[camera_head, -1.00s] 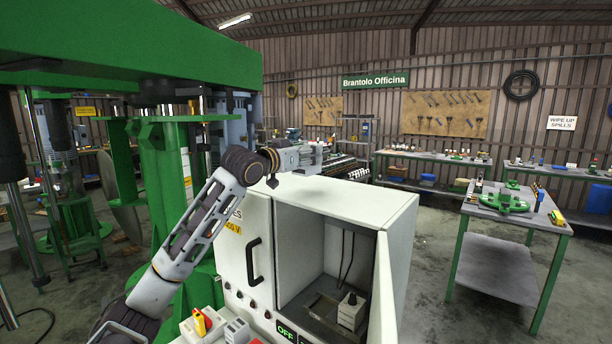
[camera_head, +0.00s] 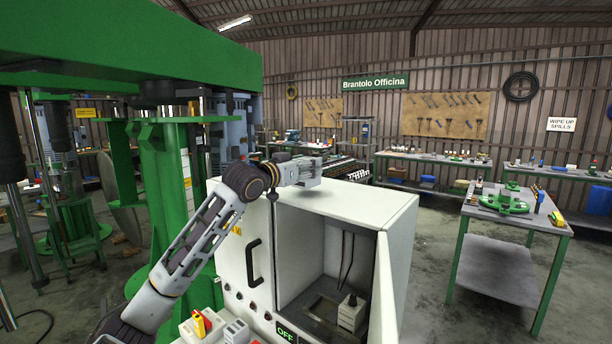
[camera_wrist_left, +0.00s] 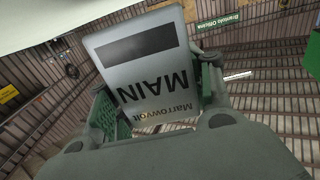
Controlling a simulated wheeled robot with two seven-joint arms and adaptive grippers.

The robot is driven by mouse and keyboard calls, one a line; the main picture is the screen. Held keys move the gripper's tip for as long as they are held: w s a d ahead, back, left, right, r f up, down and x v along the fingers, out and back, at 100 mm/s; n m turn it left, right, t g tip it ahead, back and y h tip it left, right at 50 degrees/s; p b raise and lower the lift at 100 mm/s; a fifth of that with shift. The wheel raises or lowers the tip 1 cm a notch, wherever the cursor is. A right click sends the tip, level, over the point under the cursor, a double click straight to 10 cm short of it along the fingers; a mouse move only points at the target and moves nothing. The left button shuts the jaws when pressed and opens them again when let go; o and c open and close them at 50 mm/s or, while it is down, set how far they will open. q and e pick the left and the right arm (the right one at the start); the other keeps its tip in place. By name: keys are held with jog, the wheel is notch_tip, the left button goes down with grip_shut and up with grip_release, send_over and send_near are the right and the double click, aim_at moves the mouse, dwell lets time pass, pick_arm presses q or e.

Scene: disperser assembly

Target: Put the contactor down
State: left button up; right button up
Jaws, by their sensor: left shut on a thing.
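The contactor (camera_wrist_left: 140,62) is a pale grey block with a dark band and the printing "MarrowVolt" and "MAIN", upside down in the left wrist view. My left gripper (camera_wrist_left: 158,98) is shut on it, one finger on each side. In the head view my left gripper (camera_head: 309,172) is at the top of the white cabinet (camera_head: 347,201), over or just behind its roof; I cannot tell whether it touches. The contactor is hard to make out there. My right gripper is not in view.
The cabinet front is open, with a small grey block (camera_head: 351,312) inside. Switches with a red and yellow knob (camera_head: 201,323) stand at its lower left. A green machine column (camera_head: 165,200) rises left of my arm. A workbench (camera_head: 515,215) stands to the right.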

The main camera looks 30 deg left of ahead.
pick_arm(q)
jog(key=shift+f, duration=1.2)
jog(key=o, duration=0.9)
jog(key=shift+f, duration=0.1)
jog(key=shift+c, duration=0.2)
jog(key=o, duration=0.4)
jog(key=shift+s+a+b, duration=0.1)
jog(key=shift+s+b, duration=0.45)
jog(key=shift+s, duration=1.8)
jog(key=shift+s+a+b, duration=0.15)
jog(key=shift+s+b, duration=0.4)
jog(key=shift+s, duration=0.6)
jog(key=shift+s+a+b, duration=0.15)
jog(key=shift+s+b, duration=0.15)
jog(key=shift+s, duration=0.95)
jog(key=shift+s+a+b, duration=0.1)
jog(key=shift+s+b, duration=0.2)
jog(key=shift+s, duration=0.95)
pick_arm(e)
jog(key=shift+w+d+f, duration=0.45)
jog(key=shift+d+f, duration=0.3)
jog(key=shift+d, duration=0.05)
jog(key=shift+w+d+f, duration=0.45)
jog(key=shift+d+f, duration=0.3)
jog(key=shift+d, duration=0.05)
